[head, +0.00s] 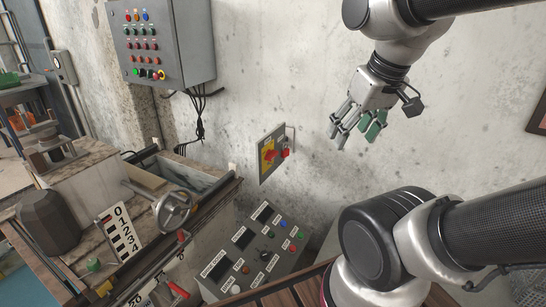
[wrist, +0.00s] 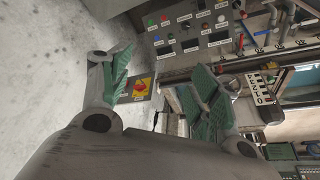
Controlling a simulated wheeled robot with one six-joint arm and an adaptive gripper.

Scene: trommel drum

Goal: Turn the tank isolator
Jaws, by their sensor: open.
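What looks like the tank isolator (head: 268,154) is a red rotary handle on a yellow plate, on a grey box fixed to the concrete wall. It also shows in the wrist view (wrist: 140,88), between my fingers in the picture. A second small red part sits at the box's right side; I cannot tell what it is. My gripper (head: 358,134) is open and empty, with green finger pads. In the head view it is to the right of the isolator and a little higher, clearly apart from it. The fingers also show in the wrist view (wrist: 158,78).
A grey control cabinet (head: 160,45) with coloured buttons hangs upper left, cables below it. A sloped control panel (head: 255,250) stands below the isolator. A bench with a handwheel (head: 175,210) and a number plate (head: 119,232) is at left. Bare wall lies between gripper and isolator.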

